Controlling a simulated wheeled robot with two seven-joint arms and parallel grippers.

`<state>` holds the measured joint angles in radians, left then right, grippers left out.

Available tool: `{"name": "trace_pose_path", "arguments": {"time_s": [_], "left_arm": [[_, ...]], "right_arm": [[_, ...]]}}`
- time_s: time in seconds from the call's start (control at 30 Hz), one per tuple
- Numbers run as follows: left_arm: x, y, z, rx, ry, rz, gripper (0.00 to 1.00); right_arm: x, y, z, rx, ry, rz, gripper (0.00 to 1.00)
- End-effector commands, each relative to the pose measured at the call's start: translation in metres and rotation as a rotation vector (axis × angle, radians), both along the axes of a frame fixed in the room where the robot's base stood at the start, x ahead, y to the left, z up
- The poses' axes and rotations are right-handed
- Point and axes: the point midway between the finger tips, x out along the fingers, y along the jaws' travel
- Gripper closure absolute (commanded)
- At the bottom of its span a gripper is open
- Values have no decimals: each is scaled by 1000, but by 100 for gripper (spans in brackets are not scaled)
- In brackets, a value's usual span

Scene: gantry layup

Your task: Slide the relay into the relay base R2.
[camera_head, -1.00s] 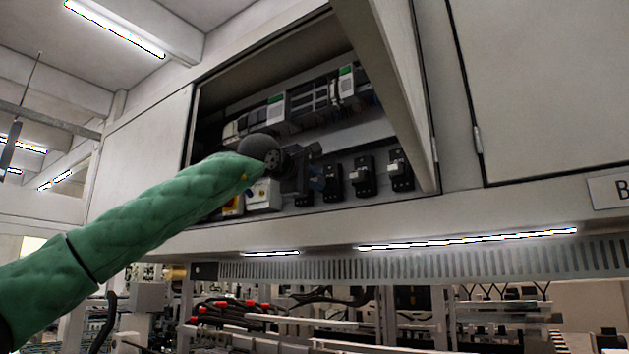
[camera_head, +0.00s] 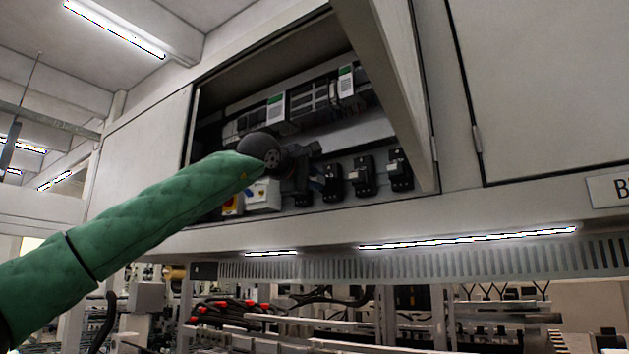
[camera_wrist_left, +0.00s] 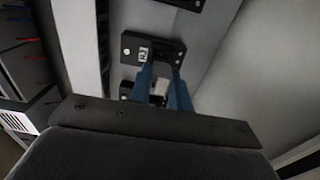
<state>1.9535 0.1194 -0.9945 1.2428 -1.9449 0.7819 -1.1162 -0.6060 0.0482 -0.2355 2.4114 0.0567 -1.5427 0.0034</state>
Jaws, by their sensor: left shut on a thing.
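In the left wrist view, the two blue fingers of my left gripper (camera_wrist_left: 162,86) are shut on a small pale piece, the relay (camera_wrist_left: 159,90), which is mostly hidden between them. The fingertips reach a black relay base (camera_wrist_left: 130,47) with a small white label that I cannot read for certain. I cannot tell whether the relay touches this base. In the head view, my left gripper (camera_head: 319,184) is inside the open cabinet at the lower row of black relay bases (camera_head: 363,178); its own wrist hides part of the row. My right gripper is not in view.
The cabinet's open door (camera_head: 385,75) hangs to the right of the arm. A rail of grey modules (camera_head: 310,100) runs above the bases. A white box (camera_head: 263,196) sits left of the gripper. In the wrist view, another base (camera_wrist_left: 185,4) lies beyond.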

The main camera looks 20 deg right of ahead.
Motion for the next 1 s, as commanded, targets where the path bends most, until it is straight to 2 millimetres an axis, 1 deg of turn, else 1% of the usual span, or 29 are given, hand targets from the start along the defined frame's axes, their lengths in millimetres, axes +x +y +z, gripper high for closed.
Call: {"name": "trace_pose_path", "arguments": {"time_s": [0.53,1.0], "left_arm": [[0,0,0,0,0,0,100],[4,-6,1,0,1,0,100]], "right_arm": [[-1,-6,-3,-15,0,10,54],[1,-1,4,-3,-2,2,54]]}}
